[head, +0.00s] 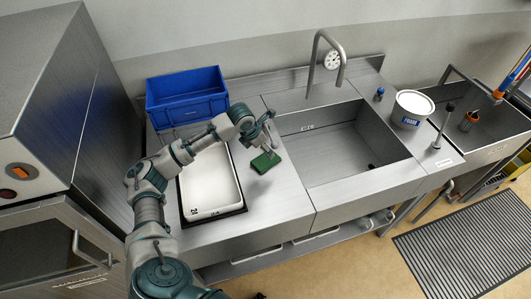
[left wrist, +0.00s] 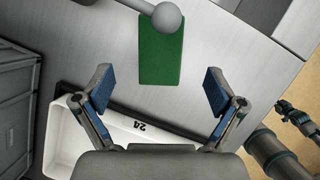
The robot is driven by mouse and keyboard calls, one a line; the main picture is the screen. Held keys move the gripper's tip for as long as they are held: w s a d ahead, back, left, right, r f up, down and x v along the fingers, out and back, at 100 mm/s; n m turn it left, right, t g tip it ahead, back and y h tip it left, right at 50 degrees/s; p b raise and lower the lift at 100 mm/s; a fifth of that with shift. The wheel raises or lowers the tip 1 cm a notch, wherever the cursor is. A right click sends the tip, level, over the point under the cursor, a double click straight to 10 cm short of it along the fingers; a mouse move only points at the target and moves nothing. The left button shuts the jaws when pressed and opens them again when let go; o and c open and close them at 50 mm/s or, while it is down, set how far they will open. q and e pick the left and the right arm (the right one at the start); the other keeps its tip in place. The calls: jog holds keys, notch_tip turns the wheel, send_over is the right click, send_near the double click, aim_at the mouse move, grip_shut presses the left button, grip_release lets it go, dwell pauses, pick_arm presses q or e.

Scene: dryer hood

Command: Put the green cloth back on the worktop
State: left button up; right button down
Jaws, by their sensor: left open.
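The green cloth (head: 266,162) lies flat on the steel worktop, between the white tray and the sink. In the left wrist view the cloth (left wrist: 161,52) is a green rectangle ahead of the fingertips, with a grey rod ending in a ball (left wrist: 167,17) overlapping its far end. My left gripper (head: 262,128) is above the worktop near the cloth. In the left wrist view its blue-padded fingers (left wrist: 158,88) are spread apart with nothing between them. A dark jointed hand, probably my right gripper (left wrist: 296,115), shows small at the right edge; its opening is unclear.
The white tray (head: 183,195) stands left of the cloth, with a blue crate (head: 188,101) behind it. The sink basin (head: 340,150) and tall tap (head: 313,62) are to the right. A white tub (head: 411,108) stands beyond the sink. Bare worktop (head: 275,205) lies in front of the cloth.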

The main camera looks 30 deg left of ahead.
pick_arm(q)
jog(key=v, duration=0.3)
jog(key=shift+r, duration=0.1)
pick_arm(e)
jog(key=shift+s+d+f, duration=0.1)
jog(key=shift+s, duration=0.15)
jog(key=shift+w, duration=0.1)
